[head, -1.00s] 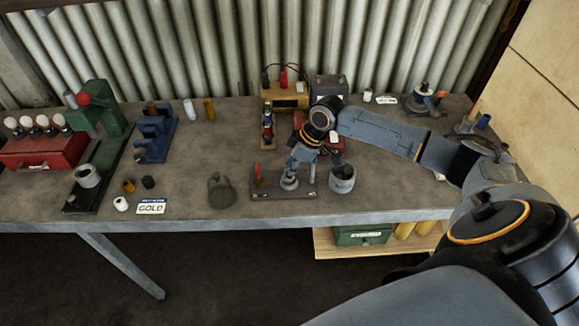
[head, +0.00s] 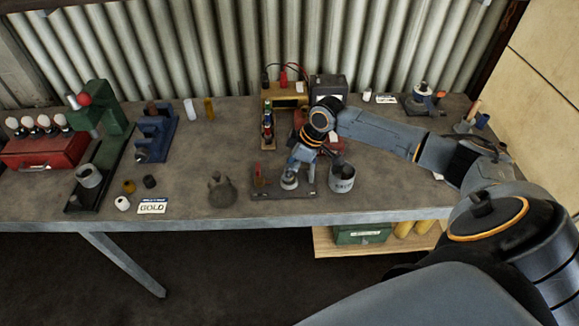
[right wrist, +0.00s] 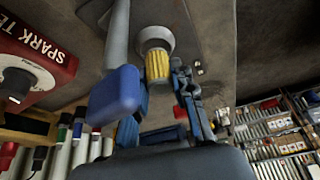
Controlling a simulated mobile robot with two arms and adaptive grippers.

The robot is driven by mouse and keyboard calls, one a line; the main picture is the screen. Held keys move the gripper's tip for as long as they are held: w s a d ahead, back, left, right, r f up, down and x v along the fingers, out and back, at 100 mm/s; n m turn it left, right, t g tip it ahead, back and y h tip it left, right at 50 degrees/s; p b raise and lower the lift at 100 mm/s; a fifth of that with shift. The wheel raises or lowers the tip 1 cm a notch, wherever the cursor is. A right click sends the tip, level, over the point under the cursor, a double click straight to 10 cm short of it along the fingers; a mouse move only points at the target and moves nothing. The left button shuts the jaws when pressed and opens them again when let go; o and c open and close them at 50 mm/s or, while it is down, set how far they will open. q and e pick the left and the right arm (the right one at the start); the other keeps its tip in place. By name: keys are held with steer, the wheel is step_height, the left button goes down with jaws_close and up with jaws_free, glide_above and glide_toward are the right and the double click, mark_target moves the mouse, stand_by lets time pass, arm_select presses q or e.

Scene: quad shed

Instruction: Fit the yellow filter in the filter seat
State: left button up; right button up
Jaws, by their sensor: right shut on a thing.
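The yellow filter (right wrist: 158,64) is a ribbed cylinder held between the fingers of my right gripper (right wrist: 160,84) in the right wrist view. Its far end meets a pale round cup (right wrist: 153,37), which looks like the filter seat. I cannot tell how far inside the cup it sits. In the head view, my right gripper (head: 292,170) is pointed down over the same round seat (head: 289,183) on a dark base plate (head: 268,195). There the gripper hides the filter. My left gripper is not in view.
A grey pot (head: 342,180) stands close to the right of the plate, and a dark rounded object (head: 222,190) stands to its left. A red tester (right wrist: 35,55) is near the gripper in the wrist view. Bench left of the plate has free room.

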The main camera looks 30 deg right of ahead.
steer(key=shift+f, duration=0.65)
stand_by(0.8)
steer(key=o, duration=1)
steer(key=o, duration=0.4)
steer(key=shift+r+p, duration=3.55)
steer(key=shift+p, duration=0.1)
